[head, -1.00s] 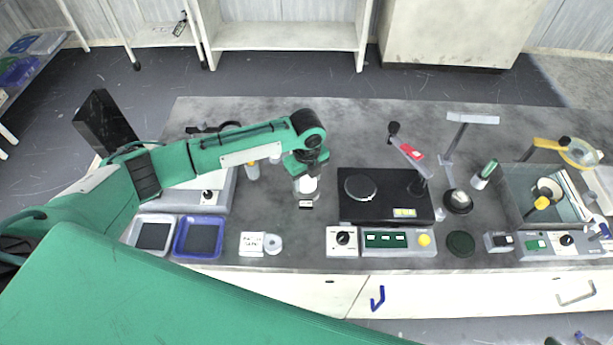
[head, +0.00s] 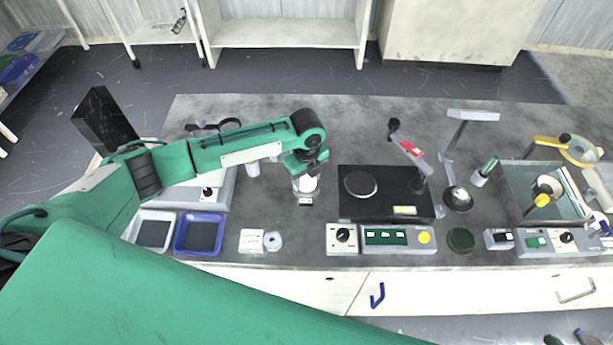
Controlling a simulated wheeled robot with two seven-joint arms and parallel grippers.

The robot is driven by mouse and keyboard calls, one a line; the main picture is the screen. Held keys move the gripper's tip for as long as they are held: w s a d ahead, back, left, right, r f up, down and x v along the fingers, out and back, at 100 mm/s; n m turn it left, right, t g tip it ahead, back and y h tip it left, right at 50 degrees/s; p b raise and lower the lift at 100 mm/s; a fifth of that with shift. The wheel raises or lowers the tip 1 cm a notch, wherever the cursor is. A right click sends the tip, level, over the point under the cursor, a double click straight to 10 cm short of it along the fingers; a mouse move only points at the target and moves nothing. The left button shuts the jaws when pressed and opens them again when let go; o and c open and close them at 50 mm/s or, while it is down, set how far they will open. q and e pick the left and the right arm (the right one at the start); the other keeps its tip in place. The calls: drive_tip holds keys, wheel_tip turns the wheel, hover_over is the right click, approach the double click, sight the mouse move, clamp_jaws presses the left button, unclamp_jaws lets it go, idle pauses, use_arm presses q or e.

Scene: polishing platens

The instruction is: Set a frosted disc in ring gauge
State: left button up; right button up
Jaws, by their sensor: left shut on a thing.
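My left gripper (head: 306,180) points down over the worktop, left of the black plate device. It is shut on a small pale thing that its fingers largely hide, so I cannot tell whether it is a frosted disc. A white ring-shaped piece (head: 272,241) lies flat near the front edge, beside a white printed card (head: 252,241). A silver ring (head: 361,185) lies on the black device (head: 388,205). I cannot tell which one is the ring gauge. My right gripper is not in view.
A white-lined tray (head: 154,232) and a blue tray (head: 199,234) stand at the left front. A control box with green buttons (head: 386,238) lies along the front. The worktop's back middle is clear.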

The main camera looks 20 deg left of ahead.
use_arm(q)
drive_tip(key=shift+f+p, duration=0.4)
drive_tip(key=shift+p, duration=0.1)
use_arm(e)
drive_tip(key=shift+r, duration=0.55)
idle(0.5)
use_arm(q)
drive_tip(key=o, duration=1.1)
wheel_tip(320, 180, up, 14)
drive_tip(key=b, duration=0.1)
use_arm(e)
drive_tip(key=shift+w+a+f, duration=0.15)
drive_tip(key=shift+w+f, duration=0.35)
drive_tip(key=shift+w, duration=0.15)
use_arm(q)
drive_tip(key=shift+f, duration=0.15)
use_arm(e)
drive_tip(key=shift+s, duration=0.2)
